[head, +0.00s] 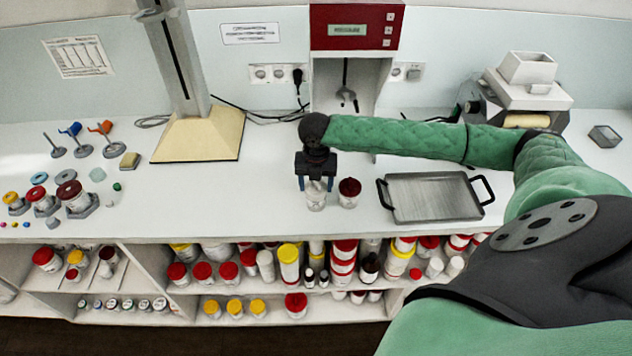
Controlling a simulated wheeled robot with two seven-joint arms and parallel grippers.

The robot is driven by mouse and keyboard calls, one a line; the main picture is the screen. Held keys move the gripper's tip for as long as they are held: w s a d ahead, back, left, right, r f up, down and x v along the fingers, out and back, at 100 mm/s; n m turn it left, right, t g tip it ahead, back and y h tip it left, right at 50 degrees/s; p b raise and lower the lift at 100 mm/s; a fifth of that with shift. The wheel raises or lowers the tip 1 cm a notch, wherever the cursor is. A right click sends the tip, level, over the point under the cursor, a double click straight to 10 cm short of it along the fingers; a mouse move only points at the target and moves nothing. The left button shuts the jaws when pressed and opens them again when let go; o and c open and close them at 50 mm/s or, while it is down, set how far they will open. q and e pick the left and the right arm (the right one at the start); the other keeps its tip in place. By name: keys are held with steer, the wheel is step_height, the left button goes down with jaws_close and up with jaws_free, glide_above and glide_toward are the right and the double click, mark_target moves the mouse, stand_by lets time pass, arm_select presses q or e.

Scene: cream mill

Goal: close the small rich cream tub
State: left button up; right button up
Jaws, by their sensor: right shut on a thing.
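A small whitish tub (316,201) stands on the white worktop in the middle of the head view. My right gripper (316,182) points down over it, with its fingers at the tub's top. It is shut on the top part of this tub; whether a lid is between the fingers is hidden. Just right of it, apart, stands a second small tub (349,200) with a dark red lid (349,187) on top. I cannot read labels to tell which is the rich cream tub. My left gripper is not in view.
A grey metal tray (432,218) with black handles lies to the right, under my right arm. A red-topped machine (356,28) stands behind. A column on a yellow base (198,135) is to the left. Shelves below hold several jars.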

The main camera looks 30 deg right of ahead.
steer(key=shift+f+p, duration=0.15)
steer(key=shift+p, duration=0.2)
stand_by(0.7)
stand_by(0.3)
steer(key=o, duration=1.3)
steer(key=shift+r+p, duration=1.25)
steer(key=shift+r, duration=0.15)
steer(key=shift+r+p, duration=0.45)
steer(key=shift+r, duration=0.7)
